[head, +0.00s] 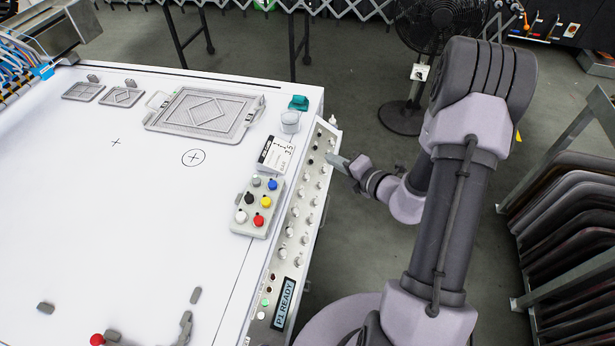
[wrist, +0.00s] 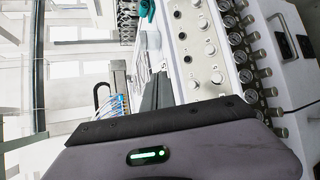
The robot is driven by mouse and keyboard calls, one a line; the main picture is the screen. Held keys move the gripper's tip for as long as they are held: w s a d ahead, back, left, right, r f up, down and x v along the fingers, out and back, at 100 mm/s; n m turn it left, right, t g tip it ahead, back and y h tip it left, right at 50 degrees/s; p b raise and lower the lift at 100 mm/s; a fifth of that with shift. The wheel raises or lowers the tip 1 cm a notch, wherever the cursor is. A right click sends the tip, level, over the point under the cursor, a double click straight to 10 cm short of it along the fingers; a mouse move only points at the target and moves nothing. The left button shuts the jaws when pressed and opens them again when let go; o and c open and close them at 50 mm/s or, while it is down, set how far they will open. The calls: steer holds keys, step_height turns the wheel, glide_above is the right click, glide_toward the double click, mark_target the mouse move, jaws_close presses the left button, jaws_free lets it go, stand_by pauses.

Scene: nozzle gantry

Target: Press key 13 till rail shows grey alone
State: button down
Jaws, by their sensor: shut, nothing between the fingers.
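The control panel (head: 300,215) runs down the right side of the white table, with several round pale keys in two columns. I cannot read any key numbers, so I cannot tell which is key 13. The panel also shows in the wrist view (wrist: 213,48), with knobs along its right side. My gripper (head: 333,158) is shut and empty, its tip at the upper part of the panel by the keys. I cannot tell whether it touches one. The gantry head with nozzles and blue tubes (head: 18,70) is at the upper left; no rail colour is clear.
A grey block with several coloured caps (head: 257,206) and a printed card (head: 276,154) sit beside the panel. A display reading "P1 READY" (head: 284,303) is at its near end, beside small lamps. A grey tray (head: 205,113) lies farther back. A fan (head: 437,25) stands behind my arm.

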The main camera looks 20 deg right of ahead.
mark_target(307, 177)
steer(key=a+f+b, duration=0.1)
steer(key=f, duration=0.1)
steer(key=w+a+f+b, duration=0.1)
steer(key=f+b, duration=0.1)
steer(key=w+a+f+b, duration=0.1)
steer(key=f, duration=0.1)
steer(key=shift+w+a+b, duration=0.15)
steer(key=shift+a+b, duration=0.05)
steer(key=shift+b, duration=0.2)
steer(key=shift+w+a+f, duration=0.15)
steer(key=shift+a+f, duration=0.1)
steer(key=shift+f, duration=0.05)
stand_by(1.4)
steer(key=shift+w+a+f, duration=0.15)
steer(key=shift+f, duration=0.2)
steer(key=shift+w+a+f+b, duration=0.1)
steer(key=shift+a+f+b, duration=0.15)
steer(key=shift+f+b, duration=0.2)
stand_by(0.6)
steer(key=shift+r, duration=0.1)
steer(key=shift+s+d+r+p, duration=0.25)
steer(key=shift+d+r+p, duration=0.15)
steer(key=shift+r+p, duration=0.35)
